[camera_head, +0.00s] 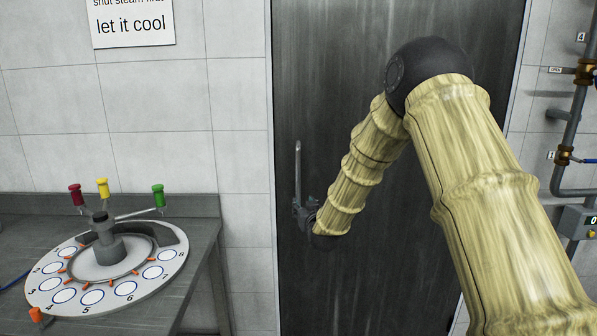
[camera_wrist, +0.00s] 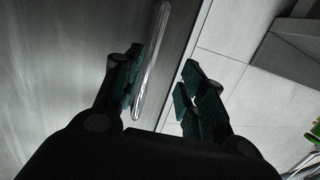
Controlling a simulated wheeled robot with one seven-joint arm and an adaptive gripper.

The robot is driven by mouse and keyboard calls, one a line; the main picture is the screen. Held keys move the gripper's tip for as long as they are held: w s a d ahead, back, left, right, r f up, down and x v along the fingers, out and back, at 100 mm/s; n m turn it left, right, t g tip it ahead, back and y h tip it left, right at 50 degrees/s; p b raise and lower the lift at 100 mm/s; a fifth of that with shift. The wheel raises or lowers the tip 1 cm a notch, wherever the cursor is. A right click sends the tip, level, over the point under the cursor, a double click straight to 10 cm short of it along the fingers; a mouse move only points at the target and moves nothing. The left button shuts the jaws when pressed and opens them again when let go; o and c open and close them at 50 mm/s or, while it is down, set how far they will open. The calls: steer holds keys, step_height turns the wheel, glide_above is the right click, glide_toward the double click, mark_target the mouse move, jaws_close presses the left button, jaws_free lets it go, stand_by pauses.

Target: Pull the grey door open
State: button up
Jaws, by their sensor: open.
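The grey door (camera_head: 340,90) is a dark, streaked panel and looks shut in its frame. It also fills the left of the wrist view (camera_wrist: 60,60). Its vertical metal handle (camera_head: 298,170) is near the door's left edge. My gripper (camera_head: 306,208) is at the lower part of the handle. In the wrist view the handle (camera_wrist: 152,65) runs between the two open fingers of my gripper (camera_wrist: 160,90), closer to the left finger. I cannot tell whether that finger touches it. My sleeved arm covers part of the door's right side.
A grey bench (camera_head: 205,262) stands left of the door and carries a round numbered dial plate (camera_head: 70,305) with coloured-topped valves. Pipes (camera_head: 571,130) with brass valves run up the wall at the right. A sign (camera_head: 132,24) hangs on the tiled wall.

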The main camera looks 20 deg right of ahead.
steer(key=t, duration=0.1)
glide_toward(299, 171)
steer(key=w+p, duration=0.1)
steer(key=w, duration=0.2)
steer(key=w+p, duration=0.1)
steer(key=w, duration=0.3)
steer(key=w+p, duration=0.1)
steer(key=w, duration=0.3)
steer(key=shift+d+f, duration=0.15)
steer(key=shift+d, duration=0.25)
jaws_close()
